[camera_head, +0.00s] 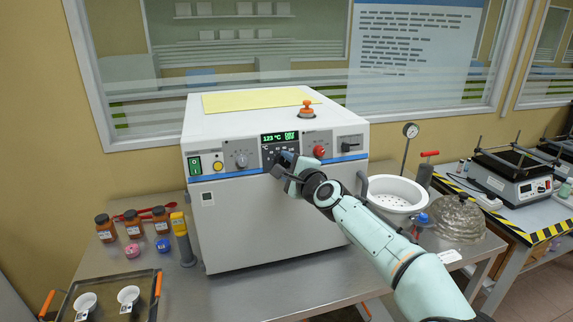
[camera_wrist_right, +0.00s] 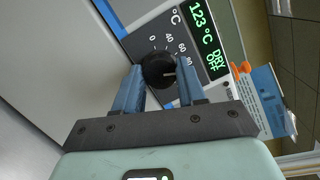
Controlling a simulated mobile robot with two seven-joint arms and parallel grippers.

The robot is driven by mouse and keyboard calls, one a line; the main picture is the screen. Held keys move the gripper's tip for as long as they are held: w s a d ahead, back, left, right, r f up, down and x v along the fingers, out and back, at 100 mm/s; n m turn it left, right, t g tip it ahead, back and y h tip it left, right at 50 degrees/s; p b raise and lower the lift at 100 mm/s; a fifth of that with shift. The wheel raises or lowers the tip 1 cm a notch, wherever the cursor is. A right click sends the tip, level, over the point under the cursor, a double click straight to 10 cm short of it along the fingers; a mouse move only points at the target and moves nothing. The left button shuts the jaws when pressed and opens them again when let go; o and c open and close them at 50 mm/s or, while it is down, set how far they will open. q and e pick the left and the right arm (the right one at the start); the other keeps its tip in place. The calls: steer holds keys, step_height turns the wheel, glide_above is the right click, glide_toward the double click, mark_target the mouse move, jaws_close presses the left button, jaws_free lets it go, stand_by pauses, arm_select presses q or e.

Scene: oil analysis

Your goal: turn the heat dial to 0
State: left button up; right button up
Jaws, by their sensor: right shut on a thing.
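The heat dial (camera_wrist_right: 158,68) is a round black knob on the oven's front panel. Numbers from 0 through 40, 60 and 80 show around it in the right wrist view. A pale mark on the knob points right, away from the 0; the number it faces is hard to read. My right gripper (camera_wrist_right: 160,76) is shut on the dial, one blue finger on each side. In the head view the right gripper (camera_head: 284,160) is at the panel and largely hides the dial. The green display (camera_head: 279,138) above reads 123 °C. My left gripper is not in view.
The white oven (camera_head: 262,215) stands on a metal table. Brown jars (camera_head: 133,224) and a tray (camera_head: 106,296) are at left. A white bowl (camera_head: 394,193) is at right.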

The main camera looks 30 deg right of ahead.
steer(key=n+p, duration=0.1)
steer(key=n, duration=0.3)
steer(key=shift+r+g, duration=0.15)
steer(key=shift+g, duration=0.25)
steer(key=n+p, duration=0.1)
steer(key=n, duration=0.2)
steer(key=shift+r+n+g+y+p, duration=0.1)
steer(key=shift+n+g+y+p, duration=0.2)
steer(key=shift+g+p, duration=0.1)
steer(key=n+p, duration=0.1)
steer(key=n, duration=0.1)
steer(key=shift+n, duration=0.3)
steer(key=n+g+p, duration=0.1)
steer(key=n+p, duration=0.1)
steer(key=n, duration=0.1)
steer(key=shift+w+r, duration=0.1)
steer(key=n+h+p, duration=0.1)
steer(key=n, duration=0.1)
steer(key=shift+n+g, duration=0.3)
steer(key=shift+n, duration=0.1)
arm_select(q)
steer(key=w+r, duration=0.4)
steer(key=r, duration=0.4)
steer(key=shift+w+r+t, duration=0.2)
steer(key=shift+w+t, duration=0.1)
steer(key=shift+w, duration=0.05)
arm_select(e)
steer(key=shift+n+g+h, duration=0.3)
steer(key=shift+n, duration=1)
